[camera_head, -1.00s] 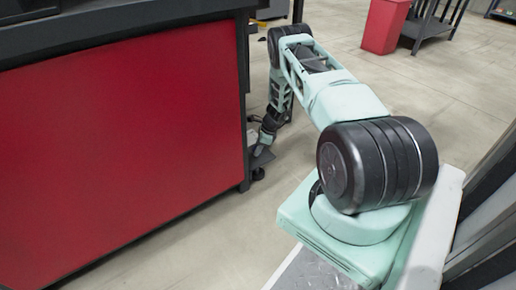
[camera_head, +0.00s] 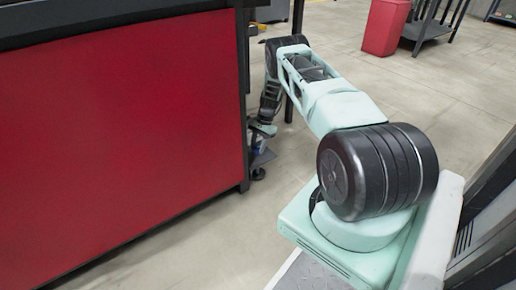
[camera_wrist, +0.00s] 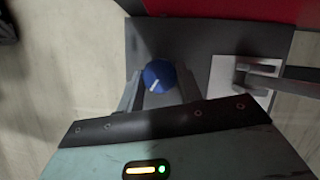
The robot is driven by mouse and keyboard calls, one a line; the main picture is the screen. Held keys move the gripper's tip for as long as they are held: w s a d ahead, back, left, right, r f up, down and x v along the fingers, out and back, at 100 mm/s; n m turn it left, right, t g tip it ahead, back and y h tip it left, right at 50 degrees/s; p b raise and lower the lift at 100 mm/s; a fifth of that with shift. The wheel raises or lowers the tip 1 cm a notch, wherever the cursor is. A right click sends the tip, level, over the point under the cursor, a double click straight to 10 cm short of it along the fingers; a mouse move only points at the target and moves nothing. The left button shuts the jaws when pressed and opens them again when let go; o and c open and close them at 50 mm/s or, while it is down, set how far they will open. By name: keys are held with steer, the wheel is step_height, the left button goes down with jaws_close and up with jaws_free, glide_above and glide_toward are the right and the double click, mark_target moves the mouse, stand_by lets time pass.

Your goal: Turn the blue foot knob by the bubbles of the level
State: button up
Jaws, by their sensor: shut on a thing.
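The blue foot knob (camera_wrist: 159,76), round with a white mark on its top, shows in the wrist view. My gripper (camera_wrist: 160,88) is shut on it, with one finger on each side. In the head view my gripper is low beside the right end of the red cabinet (camera_head: 120,150), near a dark foot plate (camera_head: 262,157), and the knob there is too small to make out well. I cannot make out the level or its bubbles in either view.
A dark plate (camera_wrist: 200,40) lies around the knob, with a pale plate and grey bracket (camera_wrist: 258,75) to its right. A black caster or foot (camera_head: 258,174) stands at the cabinet's corner. A red bin (camera_head: 384,27) stands far back.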

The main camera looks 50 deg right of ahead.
steer(key=shift+w+n+g+b, duration=0.1)
steer(key=shift+n+g+b, duration=0.55)
steer(key=shift+n, duration=1.05)
steer(key=o, duration=1)
steer(key=p+v, duration=0.6)
steer(key=v, duration=1.1)
steer(key=shift+w+a+r, duration=0.2)
steer(key=shift+r, duration=0.1)
